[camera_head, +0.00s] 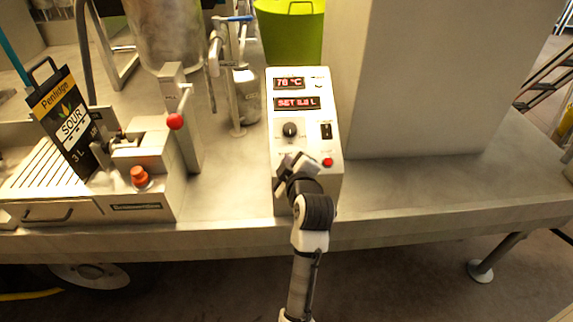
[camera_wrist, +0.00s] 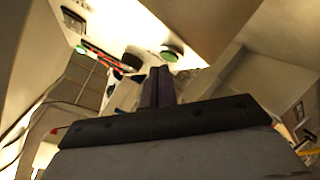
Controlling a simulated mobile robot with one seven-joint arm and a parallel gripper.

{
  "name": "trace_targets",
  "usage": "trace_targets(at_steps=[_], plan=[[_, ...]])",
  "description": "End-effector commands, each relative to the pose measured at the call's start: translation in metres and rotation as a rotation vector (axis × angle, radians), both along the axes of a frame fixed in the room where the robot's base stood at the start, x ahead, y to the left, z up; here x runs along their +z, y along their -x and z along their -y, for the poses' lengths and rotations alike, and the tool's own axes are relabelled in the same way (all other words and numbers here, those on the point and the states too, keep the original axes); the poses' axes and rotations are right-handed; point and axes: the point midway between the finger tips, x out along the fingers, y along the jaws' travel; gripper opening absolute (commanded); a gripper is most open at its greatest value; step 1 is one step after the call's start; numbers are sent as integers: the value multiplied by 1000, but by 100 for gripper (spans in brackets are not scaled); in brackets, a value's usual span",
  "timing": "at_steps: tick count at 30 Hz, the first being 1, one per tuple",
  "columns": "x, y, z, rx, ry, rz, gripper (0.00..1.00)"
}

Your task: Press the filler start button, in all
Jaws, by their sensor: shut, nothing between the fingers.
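The white control box (camera_head: 305,125) stands near the middle of the steel bench in the head view. Its front has two red-lit displays, a black knob (camera_head: 290,130), a black switch (camera_head: 326,131) and a red button (camera_head: 328,162). My gripper (camera_head: 290,168) is in front of the lower left of this panel and covers that part. No start button is readable there in the head view. In the wrist view, a round green button (camera_wrist: 172,52) shows just beyond the tips of my shut, empty fingers (camera_wrist: 158,85). I cannot tell whether they touch it.
Left of the box is a steel filling unit with a red-knobbed lever (camera_head: 175,121), an orange-red button (camera_head: 139,175) and a black Sour carton (camera_head: 65,125). A green bucket (camera_head: 290,35) is behind. A large pale block (camera_head: 430,80) stands to the right. The right front bench is clear.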

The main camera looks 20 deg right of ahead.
Motion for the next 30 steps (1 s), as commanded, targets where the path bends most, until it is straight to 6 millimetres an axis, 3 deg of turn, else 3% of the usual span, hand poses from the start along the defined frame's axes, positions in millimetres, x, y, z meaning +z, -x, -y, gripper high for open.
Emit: trace_targets(at_steps=[30], plan=[[-9,-4,1,0,0,0,0]])
